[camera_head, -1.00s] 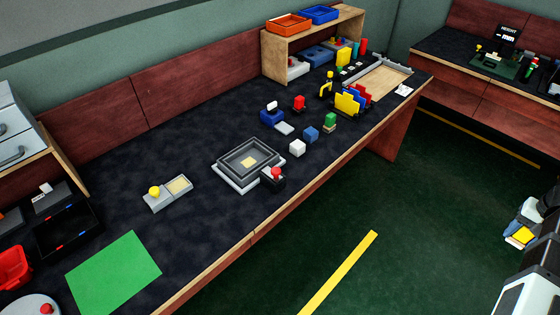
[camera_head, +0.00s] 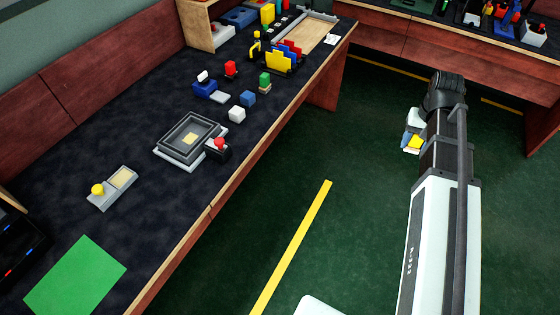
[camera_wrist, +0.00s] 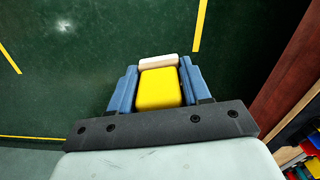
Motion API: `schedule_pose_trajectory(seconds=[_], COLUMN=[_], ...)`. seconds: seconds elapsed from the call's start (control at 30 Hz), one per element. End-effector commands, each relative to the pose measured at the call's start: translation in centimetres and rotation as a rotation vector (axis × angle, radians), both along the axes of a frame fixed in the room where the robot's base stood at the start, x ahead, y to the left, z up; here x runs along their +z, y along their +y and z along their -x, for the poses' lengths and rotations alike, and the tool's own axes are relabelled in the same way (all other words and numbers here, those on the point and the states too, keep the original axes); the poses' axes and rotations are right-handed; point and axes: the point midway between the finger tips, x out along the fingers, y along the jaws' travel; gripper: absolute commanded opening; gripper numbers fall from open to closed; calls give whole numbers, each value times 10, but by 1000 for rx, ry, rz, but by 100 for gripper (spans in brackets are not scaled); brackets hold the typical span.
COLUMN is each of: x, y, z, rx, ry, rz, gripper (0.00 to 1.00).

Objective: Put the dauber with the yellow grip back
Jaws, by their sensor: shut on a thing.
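The dauber with the yellow grip (camera_wrist: 160,88) is between the blue fingers of my gripper (camera_wrist: 156,85) in the wrist view. Its yellow block is clear, with a pale end (camera_wrist: 158,61) beyond it. In the head view my gripper (camera_head: 411,140) is over the green floor, right of the long table, with the yellow grip (camera_head: 415,143) partly showing. The gripper is shut on the dauber, well apart from both tables. I cannot tell which place on the tables belongs to the dauber.
The long dark table carries a grey tray (camera_head: 160,150), a grey holder with a yellow knob (camera_head: 113,188), a green sheet (camera_head: 75,278) and several small blocks. Another bench at the back right holds red and blue items (camera_head: 503,15). Open floor lies between.

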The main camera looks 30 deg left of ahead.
Motion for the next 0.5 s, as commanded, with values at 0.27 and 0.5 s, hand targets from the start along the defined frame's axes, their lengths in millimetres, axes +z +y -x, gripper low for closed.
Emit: schedule_pose_trajectory(seconds=[0.27, 0.5], x=[-1, -2], y=[81, 147], z=[21, 46], rx=[136, 250], ry=[2, 5], rz=[1, 1], gripper=[12, 12])
